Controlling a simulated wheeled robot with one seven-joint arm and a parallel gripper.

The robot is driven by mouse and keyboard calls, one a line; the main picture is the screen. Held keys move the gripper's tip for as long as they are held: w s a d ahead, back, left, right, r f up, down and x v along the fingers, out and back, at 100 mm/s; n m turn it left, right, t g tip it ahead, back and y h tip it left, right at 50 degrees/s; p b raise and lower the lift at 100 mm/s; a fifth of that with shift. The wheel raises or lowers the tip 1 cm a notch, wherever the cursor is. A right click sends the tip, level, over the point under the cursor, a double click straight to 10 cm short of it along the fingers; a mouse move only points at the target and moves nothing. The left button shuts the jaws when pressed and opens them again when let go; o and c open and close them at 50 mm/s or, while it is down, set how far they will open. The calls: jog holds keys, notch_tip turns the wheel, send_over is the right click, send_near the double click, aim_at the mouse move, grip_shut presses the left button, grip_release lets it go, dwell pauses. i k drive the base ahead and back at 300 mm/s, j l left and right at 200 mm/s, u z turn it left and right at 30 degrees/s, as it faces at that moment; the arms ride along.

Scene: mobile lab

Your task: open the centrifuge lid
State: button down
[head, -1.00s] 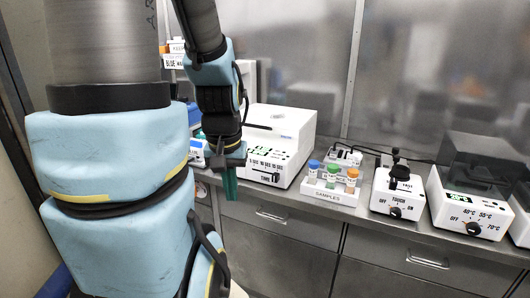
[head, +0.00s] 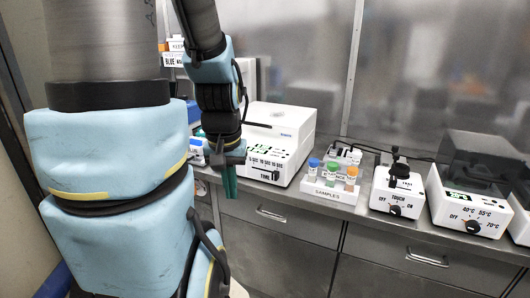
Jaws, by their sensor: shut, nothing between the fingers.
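The white box-shaped centrifuge (head: 292,118) stands on the counter left of the middle in the head view. It has a green-lit display and marked controls on its front. Its top looks closed. My arm hides part of its left side. My gripper (head: 230,189) points down in front of the centrifuge's left front corner, with its green fingers together and nothing between them. I cannot tell how far it is from the centrifuge, but no contact shows.
A white samples rack (head: 330,190) with blue, green and orange capped tubes stands right of the centrifuge. Further right are a vortex mixer (head: 397,190) and a heating block (head: 470,205) with a dark cover. Drawers (head: 270,235) lie below the metal counter edge.

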aim_at(271, 124)
jog(key=i+j+u, duration=0.1)
jog(key=j+u, duration=0.25)
jog(key=i+j+u, duration=0.15)
jog(key=u, duration=0.2)
jog(key=i+j+u, duration=0.2)
jog(key=u, duration=0.15)
jog(key=j, duration=0.1)
